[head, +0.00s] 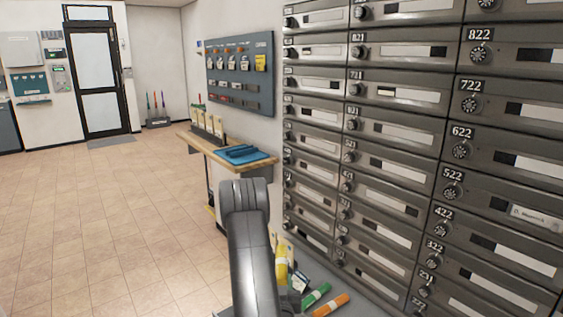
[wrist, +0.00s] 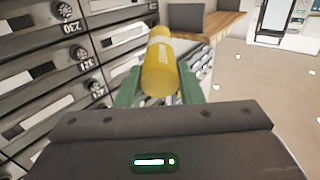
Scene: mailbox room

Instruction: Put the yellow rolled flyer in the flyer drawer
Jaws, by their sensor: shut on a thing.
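The yellow rolled flyer (wrist: 160,62) is between the green fingers of my gripper (wrist: 159,90) in the wrist view. My gripper is shut on it, and the roll's far end sticks up beyond the fingers. In the head view the yellow flyer (head: 281,270) stands upright just right of my arm, in front of the mailboxes. My arm hides most of the gripper there. I cannot make out which part is the flyer drawer in either view.
A wooden counter (head: 222,157) with a blue tray (head: 243,153) juts from the wall ahead. The tiled floor (head: 100,215) at left is clear.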

